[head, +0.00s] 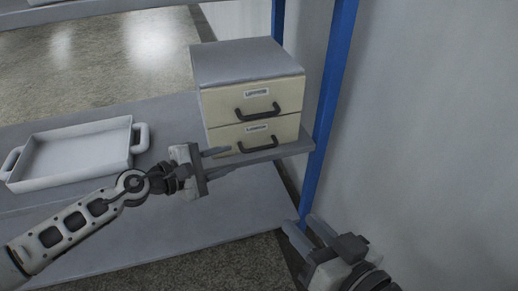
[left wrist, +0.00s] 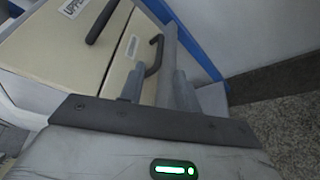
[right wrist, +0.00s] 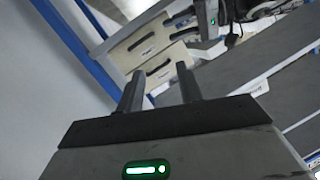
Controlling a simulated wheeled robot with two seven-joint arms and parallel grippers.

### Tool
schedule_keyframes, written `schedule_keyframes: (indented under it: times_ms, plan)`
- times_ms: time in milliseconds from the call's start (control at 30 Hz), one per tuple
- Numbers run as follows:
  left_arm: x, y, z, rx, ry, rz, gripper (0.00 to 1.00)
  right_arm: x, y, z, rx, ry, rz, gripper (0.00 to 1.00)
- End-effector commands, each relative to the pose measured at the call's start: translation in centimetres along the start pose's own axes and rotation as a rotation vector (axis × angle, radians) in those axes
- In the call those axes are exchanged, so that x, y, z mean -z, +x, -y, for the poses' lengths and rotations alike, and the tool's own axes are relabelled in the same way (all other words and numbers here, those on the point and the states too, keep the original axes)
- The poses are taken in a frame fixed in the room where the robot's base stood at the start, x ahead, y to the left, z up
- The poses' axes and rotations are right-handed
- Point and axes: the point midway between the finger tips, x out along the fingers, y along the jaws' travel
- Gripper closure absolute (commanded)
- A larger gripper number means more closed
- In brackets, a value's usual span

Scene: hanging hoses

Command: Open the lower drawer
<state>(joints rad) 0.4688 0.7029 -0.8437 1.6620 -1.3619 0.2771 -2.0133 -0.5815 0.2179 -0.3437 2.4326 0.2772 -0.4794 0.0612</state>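A small cabinet with a grey top (head: 245,62) stands on the shelf and has two cream drawers. The lower drawer (head: 225,139) is shut below the upper drawer (head: 225,101). Its dark bar handle (head: 258,145) also shows in the left wrist view (left wrist: 155,55). My left gripper (head: 229,160) is open, just in front of and left of the lower handle, fingers pointing towards it. In the left wrist view the handle shows beyond the finger gap; contact cannot be told. My right gripper (head: 308,228) is open and empty, low and right of the cabinet.
A white tray (head: 75,153) with side handles lies on the grey shelf (head: 170,115) left of the cabinet. A blue post (head: 333,85) rises at the cabinet's right, with a pale wall (head: 430,110) beyond. A lower shelf (head: 240,205) lies beneath.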

Motion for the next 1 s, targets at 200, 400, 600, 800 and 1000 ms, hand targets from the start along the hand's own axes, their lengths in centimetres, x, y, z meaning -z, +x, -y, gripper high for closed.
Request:
schedule_keyframes:
  times_ms: [200, 400, 600, 800, 1000]
  plan:
    - [-0.1, 5.1, 0.0, -0.003, -0.004, 0.004, 0.67, -0.2, 0.1, 0.0, 0.004, 0.008, -0.004, 0.64]
    - [0.0, 8.6, 0.1, -0.002, -0.003, 0.002, 0.67, -0.2, 0.1, 0.1, 0.018, 0.033, -0.019, 0.64]
    - [0.0, 10.4, 0.0, -0.001, -0.003, 0.001, 0.67, -0.3, 0.2, 0.2, 0.03, 0.055, -0.024, 0.64]
    - [-0.1, 10.7, 0.0, -0.001, -0.004, 0.001, 0.67, 0.1, 0.1, 0.4, 0.035, 0.059, -0.036, 0.64]
    - [-0.1, 10.7, 0.0, -0.001, -0.004, 0.001, 0.84, 0.5, 0.2, 0.5, 0.036, 0.06, -0.047, 0.64]
